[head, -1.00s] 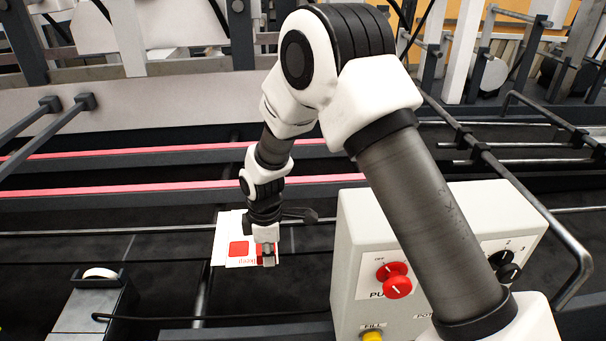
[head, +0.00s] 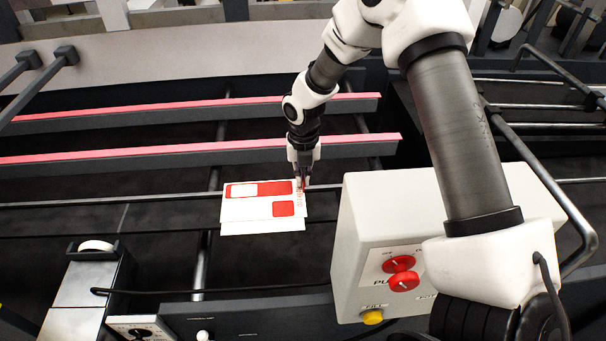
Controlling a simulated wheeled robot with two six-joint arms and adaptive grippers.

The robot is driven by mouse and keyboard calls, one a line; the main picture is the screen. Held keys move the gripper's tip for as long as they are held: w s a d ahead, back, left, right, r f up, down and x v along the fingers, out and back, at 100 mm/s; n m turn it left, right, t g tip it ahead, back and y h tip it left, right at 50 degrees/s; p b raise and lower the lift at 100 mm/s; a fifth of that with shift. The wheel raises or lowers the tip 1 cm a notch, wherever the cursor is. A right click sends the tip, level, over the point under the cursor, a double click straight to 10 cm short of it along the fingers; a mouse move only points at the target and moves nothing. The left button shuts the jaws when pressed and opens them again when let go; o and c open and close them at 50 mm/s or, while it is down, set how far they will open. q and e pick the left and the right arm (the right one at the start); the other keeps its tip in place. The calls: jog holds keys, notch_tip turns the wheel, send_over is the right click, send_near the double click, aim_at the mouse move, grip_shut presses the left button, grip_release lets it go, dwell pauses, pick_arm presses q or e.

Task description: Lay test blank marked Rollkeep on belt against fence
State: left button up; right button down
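A white test blank (head: 262,209) with red printed panels is in the middle of the head view, over the dark bed and a thin metal bar. Small red lettering at its right edge is partly hidden by my gripper and unreadable now. My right gripper (head: 303,186) points down and is shut on the blank's right edge. I cannot tell whether the blank touches the surface below. Two belts with pink-red tops (head: 250,151) run across behind the blank, apart from it. I cannot tell which bar is the fence. My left gripper is not in view.
A light grey control box (head: 385,215) with red and yellow buttons stands just right of the blank. A bent metal rail (head: 545,180) curves around its right side. A small unit with a white roller (head: 96,246) stands at the lower left. The dark bed left of the blank is clear.

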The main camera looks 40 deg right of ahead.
notch_tip(320, 180, down, 4)
jog(key=b, duration=0.3)
jog(key=shift+d+f, duration=0.1)
jog(key=shift+d, duration=0.05)
jog(key=shift+f, duration=0.55)
jog(key=shift+f+b, duration=0.3)
jog(key=shift+f, duration=0.15)
jog(key=shift+w+d, duration=0.2)
jog(key=shift+w, duration=0.3)
jog(key=c, duration=1.2)
grip_release()
jog(key=shift+c, duration=0.2)
